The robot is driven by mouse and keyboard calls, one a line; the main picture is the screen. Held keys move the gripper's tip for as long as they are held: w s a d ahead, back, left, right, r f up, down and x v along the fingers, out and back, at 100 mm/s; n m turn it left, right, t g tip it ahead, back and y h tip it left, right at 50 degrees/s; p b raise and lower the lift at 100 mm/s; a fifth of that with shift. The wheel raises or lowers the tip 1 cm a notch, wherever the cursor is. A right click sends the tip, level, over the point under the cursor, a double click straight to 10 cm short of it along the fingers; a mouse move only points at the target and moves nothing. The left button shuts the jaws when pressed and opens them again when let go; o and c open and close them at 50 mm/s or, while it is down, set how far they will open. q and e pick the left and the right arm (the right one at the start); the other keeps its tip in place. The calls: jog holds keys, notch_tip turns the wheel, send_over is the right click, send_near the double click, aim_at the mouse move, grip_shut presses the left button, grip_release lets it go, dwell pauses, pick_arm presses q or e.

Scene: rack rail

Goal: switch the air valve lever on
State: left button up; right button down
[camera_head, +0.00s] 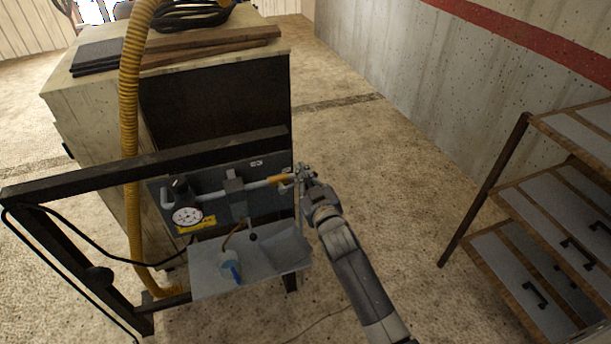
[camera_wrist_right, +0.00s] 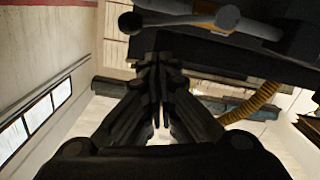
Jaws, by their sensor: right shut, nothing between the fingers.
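The air valve lever (camera_head: 280,179) is a yellow handle at the right end of a grey pipe on a dark panel (camera_head: 213,205). It lies roughly in line with the pipe. A round white gauge (camera_head: 187,215) sits at the left of the panel. My right gripper (camera_head: 302,172) is shut and empty at the lever's right end; I cannot tell whether it touches. In the right wrist view, the shut fingers (camera_wrist_right: 158,90) point up below the pipe, and a yellowish part (camera_wrist_right: 190,7), likely the lever, shows at the top edge. My left gripper is out of view.
A dark frame bar (camera_head: 150,163) runs above the panel. A grey shelf (camera_head: 262,262) below holds a small blue and white item (camera_head: 230,268). A yellow hose (camera_head: 131,110) hangs at the left. A drawer rack (camera_head: 540,230) stands at the right, with open floor between.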

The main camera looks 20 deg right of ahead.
aim_at(298, 182)
jog(key=shift+w+d+f, duration=0.1)
jog(key=shift+d+f, duration=0.05)
jog(key=shift+f, duration=0.35)
jog(key=shift+w+d+f, duration=0.1)
jog(key=shift+d+f, duration=0.05)
jog(key=shift+f, duration=0.3)
jog(key=shift+d+f+m+b, duration=0.3)
jog(key=shift+d+f+m, duration=0.35)
jog(key=shift+f, duration=0.3)
